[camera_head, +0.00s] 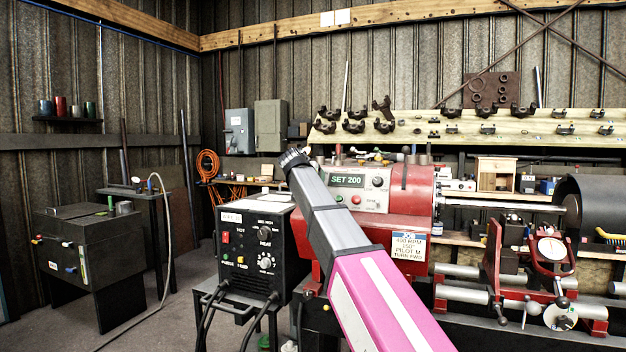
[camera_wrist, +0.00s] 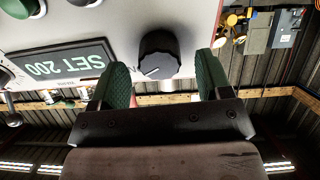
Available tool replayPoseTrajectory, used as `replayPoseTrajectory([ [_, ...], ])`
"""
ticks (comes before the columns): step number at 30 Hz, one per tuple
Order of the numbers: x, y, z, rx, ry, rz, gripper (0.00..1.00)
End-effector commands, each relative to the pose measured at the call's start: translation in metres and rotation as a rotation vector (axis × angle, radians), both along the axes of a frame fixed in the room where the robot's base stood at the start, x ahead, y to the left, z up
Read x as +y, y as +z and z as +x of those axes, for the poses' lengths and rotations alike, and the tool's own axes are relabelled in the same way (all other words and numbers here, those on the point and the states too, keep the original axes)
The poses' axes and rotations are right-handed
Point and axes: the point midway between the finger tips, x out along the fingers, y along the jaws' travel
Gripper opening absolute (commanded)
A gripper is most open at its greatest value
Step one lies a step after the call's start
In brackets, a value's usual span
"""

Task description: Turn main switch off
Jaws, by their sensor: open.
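The red and grey lathe headstock (camera_head: 415,195) carries a control panel with a "SET 200" display (camera_head: 347,181). In the wrist view the panel is upside down, with a black rotary knob (camera_wrist: 158,55) bearing a white pointer line beside the display (camera_wrist: 60,65). No label naming it the main switch is legible. My gripper (camera_wrist: 162,66) is open, its green-padded fingers on either side of this knob, with gaps visible on both sides. In the camera_head view my arm hides this knob and the gripper. A grey wall box with a lever (camera_head: 238,131) stands at the back left.
A black welder-like box (camera_head: 250,245) stands on a stand left of the lathe. A second grey box (camera_head: 270,127) hangs on the wall. Another black knob (camera_head: 378,182) sits across the display.

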Motion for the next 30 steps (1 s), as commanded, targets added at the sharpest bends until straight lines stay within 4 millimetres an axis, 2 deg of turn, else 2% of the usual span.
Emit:
replayPoseTrajectory([
  [5, -0.0046, -0.0057, 0.0127, 0.0, 0.0, 0.0, 0.71],
  [14, -0.0054, -0.0068, 0.0142, 0.0, 0.001, 0.0, 0.71],
  [15, -0.0054, -0.0067, 0.0141, 0.0, 0.001, 0.0, 0.68],
  [19, -0.0053, -0.0066, 0.014, 0.0, 0.0, 0.0, 0.26],
  [20, -0.0053, -0.0066, 0.014, 0.0, 0.0, 0.0, 0.21],
  [30, -0.0053, -0.0065, 0.0139, 0.01, 0.014, -0.028, 0.22],
])
